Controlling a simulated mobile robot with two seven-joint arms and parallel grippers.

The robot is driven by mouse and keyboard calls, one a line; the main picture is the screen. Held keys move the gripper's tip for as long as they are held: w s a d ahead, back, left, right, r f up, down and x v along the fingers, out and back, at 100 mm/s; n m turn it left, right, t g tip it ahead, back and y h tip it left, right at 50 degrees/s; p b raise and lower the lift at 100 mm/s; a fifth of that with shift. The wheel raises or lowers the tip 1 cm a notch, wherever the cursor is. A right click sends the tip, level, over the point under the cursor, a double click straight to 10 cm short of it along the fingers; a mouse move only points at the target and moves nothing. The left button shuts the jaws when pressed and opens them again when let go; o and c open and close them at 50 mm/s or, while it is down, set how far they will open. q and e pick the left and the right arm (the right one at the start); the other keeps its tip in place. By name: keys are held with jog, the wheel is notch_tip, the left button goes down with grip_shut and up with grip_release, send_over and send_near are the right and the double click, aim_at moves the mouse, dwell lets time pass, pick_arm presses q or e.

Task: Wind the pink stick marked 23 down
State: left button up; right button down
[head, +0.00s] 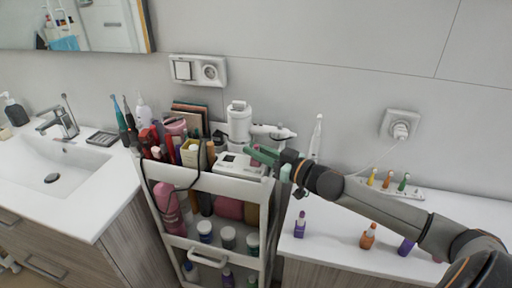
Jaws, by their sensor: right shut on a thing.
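My right gripper (258,154), with green fingers, reaches in from the right over the top tray of the white cart. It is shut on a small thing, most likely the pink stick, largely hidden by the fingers. A bit of pink (256,163) shows just below the fingertips, above a white box-like device (238,164). The number 23 cannot be read at this size, and how far the stick is wound out cannot be seen. My left gripper is not in view.
The white cart (200,183) holds many crowded cosmetics. A white bottle-like device (239,122) stands behind the gripper. On the right counter are a purple bottle (300,226), an orange bottle (368,237) and a rack (413,192) with several coloured sticks. A sink (55,165) is at left.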

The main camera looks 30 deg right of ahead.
jog(key=m+h, duration=0.2)
jog(key=h, duration=0.1)
jog(key=m+h, duration=0.2)
jog(key=h, duration=0.1)
jog(key=shift+m+t+h, duration=0.3)
jog(key=shift+t+h, duration=0.1)
jog(key=shift+m+g+h+b, duration=0.65)
jog(key=shift+m+h, duration=0.75)
jog(key=shift+h, duration=0.9)
jog(key=shift+d+h+b, duration=0.1)
jog(key=shift+h+b, duration=0.2)
jog(key=shift+h, duration=0.2)
jog(key=c, duration=0.8)
grip_release()
jog(key=shift+m, duration=0.3)
jog(key=shift+o, duration=0.2)
